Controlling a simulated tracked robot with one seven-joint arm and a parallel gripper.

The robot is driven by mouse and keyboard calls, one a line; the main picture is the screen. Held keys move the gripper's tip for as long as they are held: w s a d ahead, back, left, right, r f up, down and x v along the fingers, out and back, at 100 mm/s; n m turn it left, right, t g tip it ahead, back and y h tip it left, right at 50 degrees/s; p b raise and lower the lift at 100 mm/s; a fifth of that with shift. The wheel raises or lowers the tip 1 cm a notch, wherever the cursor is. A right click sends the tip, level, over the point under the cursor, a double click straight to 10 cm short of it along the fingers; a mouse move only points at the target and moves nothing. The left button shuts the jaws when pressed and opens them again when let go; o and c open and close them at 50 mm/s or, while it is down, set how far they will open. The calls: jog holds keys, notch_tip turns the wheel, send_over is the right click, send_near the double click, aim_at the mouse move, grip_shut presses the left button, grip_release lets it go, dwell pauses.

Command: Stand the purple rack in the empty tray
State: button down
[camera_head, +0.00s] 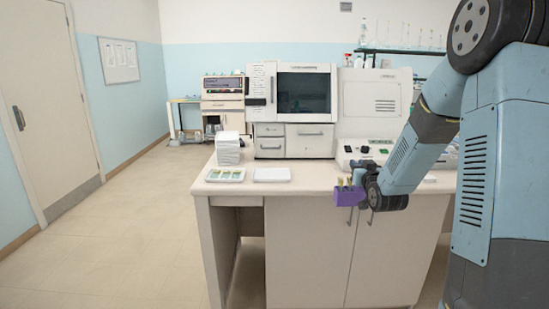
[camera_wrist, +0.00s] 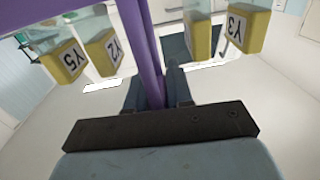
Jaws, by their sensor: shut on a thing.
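The purple rack (camera_head: 349,197) hangs from my gripper (camera_head: 361,180) in front of the bench's front edge, about bench-top height, and looks roughly upright. In the wrist view my gripper (camera_wrist: 158,88) is shut on the rack's purple handle (camera_wrist: 141,40). Slides with yellow labels (camera_wrist: 107,50) sit in the rack on both sides of the handle; Y5, Y2 and Y3 can be read. A white tray (camera_head: 272,175) that looks empty lies near the bench's front edge, left of the rack and apart from it. Another white tray (camera_head: 225,175) with green items lies left of that one.
A large white machine (camera_head: 303,105) fills the bench's back. A low device with buttons (camera_head: 368,152) stands behind my gripper. Floor (camera_head: 130,235) at left is clear.

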aim_at(348, 197)
jog(key=s+a+f, duration=0.1)
jog(key=a+f, duration=0.1)
jog(key=f, duration=1.1)
jog(key=s+a+f+h, duration=0.1)
jog(key=a+f, duration=0.1)
jog(key=f, duration=1.2)
jog(key=shift+s+m, duration=0.15)
jog(key=shift+m, duration=0.15)
jog(key=shift+a, duration=0.2)
